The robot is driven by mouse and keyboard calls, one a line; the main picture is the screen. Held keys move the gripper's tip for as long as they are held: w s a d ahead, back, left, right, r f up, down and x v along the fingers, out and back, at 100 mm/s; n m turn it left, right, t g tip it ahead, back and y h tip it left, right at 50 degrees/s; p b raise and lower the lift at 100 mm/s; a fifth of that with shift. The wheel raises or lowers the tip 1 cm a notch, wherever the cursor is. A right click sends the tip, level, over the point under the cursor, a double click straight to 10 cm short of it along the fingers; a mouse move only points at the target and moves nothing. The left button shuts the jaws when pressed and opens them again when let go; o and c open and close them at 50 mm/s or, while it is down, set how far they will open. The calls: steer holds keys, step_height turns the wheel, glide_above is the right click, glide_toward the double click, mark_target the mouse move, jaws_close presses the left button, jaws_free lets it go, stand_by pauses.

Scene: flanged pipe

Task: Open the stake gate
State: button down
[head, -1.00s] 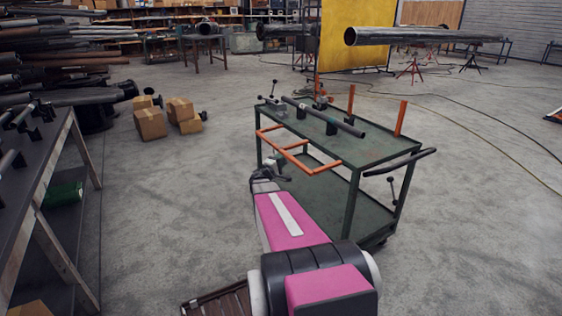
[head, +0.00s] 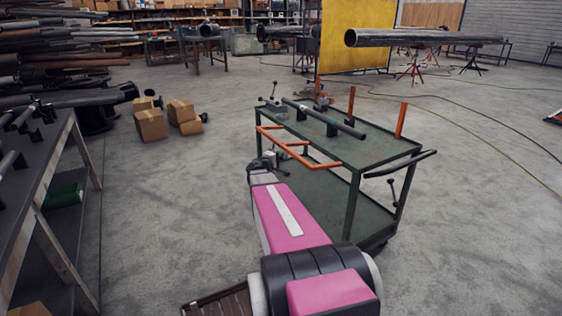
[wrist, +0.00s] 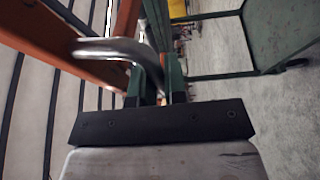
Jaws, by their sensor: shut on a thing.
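The orange stake gate (head: 287,149) sticks out from the near left side of a green cart (head: 345,150), held by its arms. It also shows as an orange bar at the upper left of the wrist view (wrist: 75,48). My gripper (head: 264,163) is at the gate's near left side, beside the cart. In the wrist view my gripper (wrist: 155,95) is shut on a bent metal handle (wrist: 112,47), which curves in front of the orange bar. The exact contact between fingers and handle is partly hidden and blurred.
A workbench (head: 45,170) stands at the left, and cardboard boxes (head: 150,124) sit on the floor.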

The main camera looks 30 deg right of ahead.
mark_target(280, 146)
steer(key=shift+r+m+g+y, duration=0.35)
steer(key=shift+r+y, duration=0.45)
steer(key=shift+r, duration=1.7)
steer(key=shift+d, duration=0.1)
steer(key=c, duration=1.2)
jaws_free()
steer(key=v, duration=1.1)
